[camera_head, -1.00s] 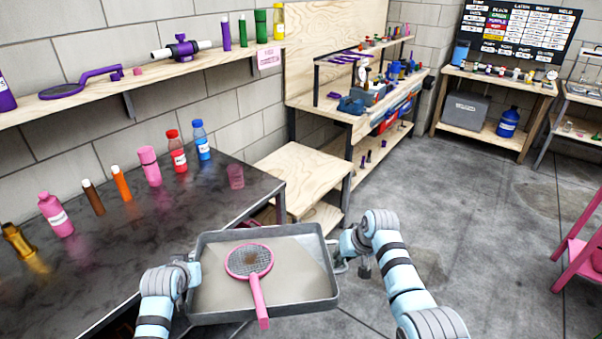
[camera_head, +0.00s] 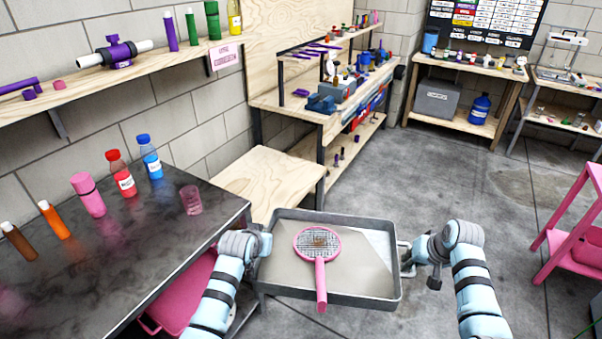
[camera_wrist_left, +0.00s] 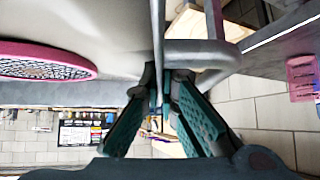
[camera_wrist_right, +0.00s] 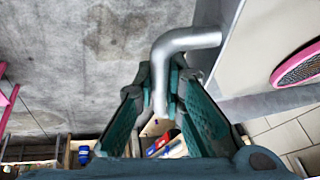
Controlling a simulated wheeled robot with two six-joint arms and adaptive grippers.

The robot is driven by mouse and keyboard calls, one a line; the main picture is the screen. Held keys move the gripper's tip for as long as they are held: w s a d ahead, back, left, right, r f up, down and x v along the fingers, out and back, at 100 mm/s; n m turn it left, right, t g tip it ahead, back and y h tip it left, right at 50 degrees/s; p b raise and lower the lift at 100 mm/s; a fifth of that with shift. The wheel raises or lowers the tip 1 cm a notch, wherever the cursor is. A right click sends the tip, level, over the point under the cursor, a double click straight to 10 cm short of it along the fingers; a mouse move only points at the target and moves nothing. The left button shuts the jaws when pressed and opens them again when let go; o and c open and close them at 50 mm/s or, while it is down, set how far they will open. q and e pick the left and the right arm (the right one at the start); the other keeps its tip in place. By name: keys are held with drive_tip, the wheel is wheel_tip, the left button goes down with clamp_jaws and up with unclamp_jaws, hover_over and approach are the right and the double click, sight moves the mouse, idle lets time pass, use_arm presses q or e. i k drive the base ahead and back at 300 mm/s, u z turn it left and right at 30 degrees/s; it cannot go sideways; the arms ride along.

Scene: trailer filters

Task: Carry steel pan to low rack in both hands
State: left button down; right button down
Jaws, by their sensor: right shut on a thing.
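The grey steel pan (camera_head: 365,278) is held level in front of me, with a pink racket-shaped strainer (camera_head: 320,262) lying in it. My left gripper (camera_wrist_left: 160,78) is closed around the pan's left loop handle (camera_wrist_left: 200,54); in the head view its fingers are mostly hidden behind the wrist. My right gripper (camera_head: 410,262) is closed on the right handle, which runs between its fingers in the right wrist view (camera_wrist_right: 160,85). A low wooden stand (camera_head: 265,180) is beyond the pan to the left; I cannot tell whether it is the low rack.
A dark table (camera_head: 110,262) with bottles and a pink cup (camera_head: 191,199) is close on the left. A wooden workbench (camera_head: 290,118) stands behind the low stand. A pink rack (camera_head: 565,240) is at the right edge. Concrete floor is open at centre right.

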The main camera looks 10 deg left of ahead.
sight(262, 179)
drive_tip(key=z, duration=0.5)
drive_tip(key=i, duration=2.15)
drive_tip(key=u, duration=0.35)
drive_tip(key=i, duration=0.6)
drive_tip(key=u, duration=1.4)
drive_tip(key=i, duration=0.7)
drive_tip(key=u, duration=0.65)
